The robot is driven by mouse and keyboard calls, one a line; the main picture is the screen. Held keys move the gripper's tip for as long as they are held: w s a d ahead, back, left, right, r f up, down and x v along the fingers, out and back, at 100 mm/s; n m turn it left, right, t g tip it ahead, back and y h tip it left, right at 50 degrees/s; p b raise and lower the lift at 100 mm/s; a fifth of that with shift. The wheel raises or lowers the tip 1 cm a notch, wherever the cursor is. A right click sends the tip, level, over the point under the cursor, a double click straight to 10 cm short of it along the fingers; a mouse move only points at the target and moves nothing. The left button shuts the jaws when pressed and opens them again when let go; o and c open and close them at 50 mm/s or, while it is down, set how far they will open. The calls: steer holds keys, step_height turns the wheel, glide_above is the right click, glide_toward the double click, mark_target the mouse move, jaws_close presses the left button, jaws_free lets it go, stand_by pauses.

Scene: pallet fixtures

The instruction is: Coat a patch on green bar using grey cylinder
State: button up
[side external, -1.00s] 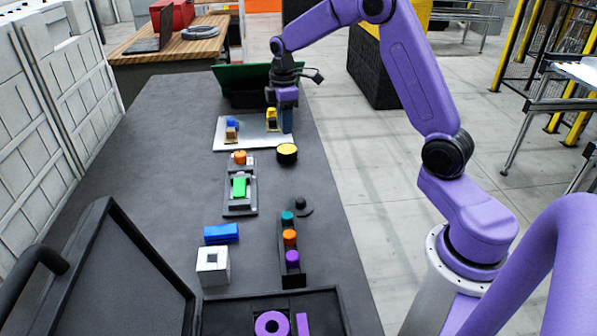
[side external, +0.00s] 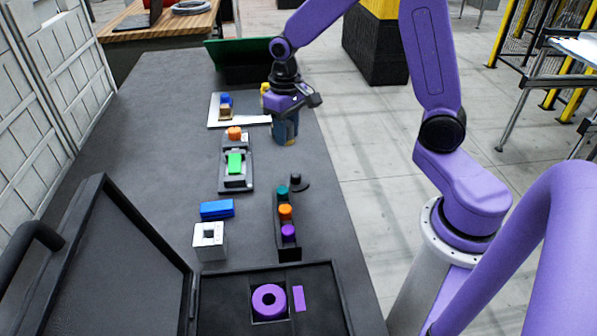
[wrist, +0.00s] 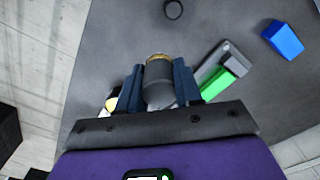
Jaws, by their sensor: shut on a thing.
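The green bar (side external: 235,163) lies in a grey fixture (side external: 236,183) in the middle of the table; it also shows right of my fingers in the wrist view (wrist: 217,84). My gripper (side external: 285,136) is low over the table, beyond and to the right of the bar. In the wrist view its blue fingers (wrist: 158,85) are shut on the grey cylinder (wrist: 160,82). A tan-yellow edge shows at the cylinder's far end. Whether that end touches anything is unclear. The yellow-topped black pot seen earlier is not distinguishable now where my gripper is.
A white plate (side external: 222,119) with small blocks lies behind. A blue block (side external: 217,209), a white block with a hole (side external: 209,240), a dark rack (side external: 288,247) of coloured pegs and a black knob (side external: 299,182) stand nearer. An open case (side external: 328,308) holds purple pieces. The table's left is clear.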

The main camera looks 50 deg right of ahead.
steer(key=w+a+r+m, duration=0.3)
steer(key=w+a+m, duration=0.45)
steer(key=a, duration=0.35)
steer(key=m, duration=0.1)
glide_above(234, 175)
steer(key=shift+w+d+f, duration=0.1)
steer(key=shift+d+f, duration=0.05)
steer(key=shift+f, duration=3.25)
steer(key=shift+w+d+f, duration=0.25)
steer(key=shift+w+f, duration=0.05)
steer(key=shift+f, duration=0.35)
steer(key=shift+c, duration=0.3)
steer(key=shift+w+d+f, duration=0.1)
steer(key=shift+w+d, duration=2.3)
steer(key=shift+d, duration=0.05)
steer(key=shift+s+a, duration=2.75)
steer(key=shift+a, duration=0.05)
step_height(234, 175, up, 8)
steer(key=shift+d, duration=0.15)
